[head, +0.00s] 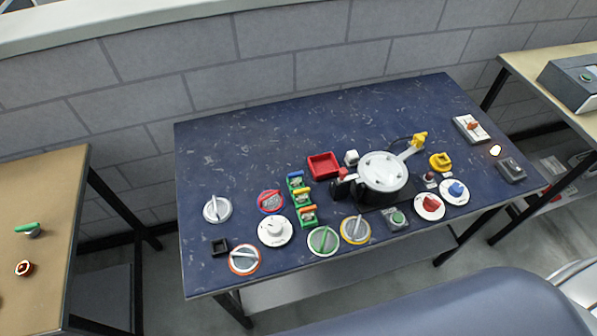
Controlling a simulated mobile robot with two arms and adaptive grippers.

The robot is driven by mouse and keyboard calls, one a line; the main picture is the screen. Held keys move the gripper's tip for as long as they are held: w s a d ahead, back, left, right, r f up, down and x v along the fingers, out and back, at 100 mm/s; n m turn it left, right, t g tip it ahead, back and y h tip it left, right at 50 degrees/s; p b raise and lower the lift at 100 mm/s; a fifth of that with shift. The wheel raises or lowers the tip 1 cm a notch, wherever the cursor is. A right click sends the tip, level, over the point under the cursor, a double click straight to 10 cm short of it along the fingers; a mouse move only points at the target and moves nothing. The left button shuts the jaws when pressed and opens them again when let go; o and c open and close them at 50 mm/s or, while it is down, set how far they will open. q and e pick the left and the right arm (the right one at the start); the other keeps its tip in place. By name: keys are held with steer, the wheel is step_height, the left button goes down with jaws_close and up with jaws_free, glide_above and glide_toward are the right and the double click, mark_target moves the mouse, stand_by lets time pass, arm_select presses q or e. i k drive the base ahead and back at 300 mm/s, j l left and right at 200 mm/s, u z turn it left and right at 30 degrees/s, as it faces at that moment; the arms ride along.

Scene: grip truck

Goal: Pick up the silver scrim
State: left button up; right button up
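A round disc with a pale silver-grey rim and a light bar across it, which looks like the silver scrim (217,209), lies flat near the left edge of the dark blue table (250,150). Other round discs lie to its right: a red-rimmed one (271,202), an orange-red-rimmed one (244,260), a green-rimmed one (323,241) and a yellow-rimmed one (355,230). Neither of my grippers shows in the head view.
Coloured clamps (302,197), a red tray (323,166) and a large white lamp (383,172) stand further right. The table's back left is clear.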

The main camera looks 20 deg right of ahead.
mark_target(357, 227)
steer(key=k+z, duration=0.15)
steer(key=z, duration=0.8)
